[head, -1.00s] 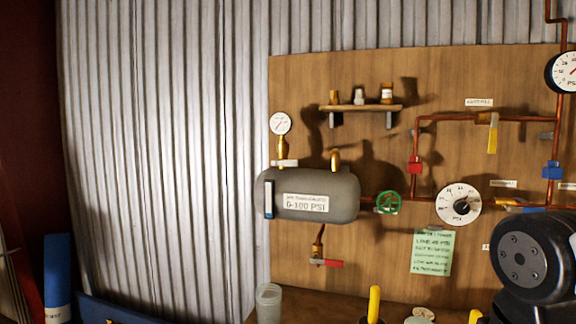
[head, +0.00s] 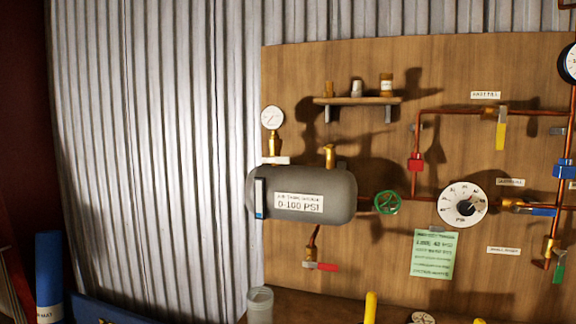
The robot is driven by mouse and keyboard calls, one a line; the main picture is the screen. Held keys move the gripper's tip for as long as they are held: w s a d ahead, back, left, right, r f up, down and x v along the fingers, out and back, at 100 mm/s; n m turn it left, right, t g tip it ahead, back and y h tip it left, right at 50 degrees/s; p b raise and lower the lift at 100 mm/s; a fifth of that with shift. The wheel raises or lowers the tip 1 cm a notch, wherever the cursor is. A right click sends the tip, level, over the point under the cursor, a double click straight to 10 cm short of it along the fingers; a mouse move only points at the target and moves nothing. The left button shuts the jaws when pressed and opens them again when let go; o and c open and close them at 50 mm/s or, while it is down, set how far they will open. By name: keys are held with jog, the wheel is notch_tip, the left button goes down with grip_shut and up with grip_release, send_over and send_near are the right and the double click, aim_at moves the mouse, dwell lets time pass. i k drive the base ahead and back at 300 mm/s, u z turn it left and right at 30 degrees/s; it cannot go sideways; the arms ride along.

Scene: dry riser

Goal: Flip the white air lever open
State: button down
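The white air lever (head: 276,160) is a small flat white bar at the foot of the brass stem under a round white gauge (head: 273,118). It lies roughly horizontal, just above the left end of the grey tank (head: 340,192). The tank carries a label reading 0-100 PSI. At this size I cannot tell how the lever sits in its valve. My gripper is not in view.
A shelf (head: 357,100) with small jars hangs above the tank. A green wheel (head: 387,202), red lever (head: 327,267), yellow lever (head: 500,135) and blue lever (head: 543,212) sit on nearby pipes. A cup (head: 260,305) and a yellow upright piece (head: 370,306) stand below.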

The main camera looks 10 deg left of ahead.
aim_at(280, 159)
jog(key=i, duration=0.35)
jog(key=u, duration=0.8)
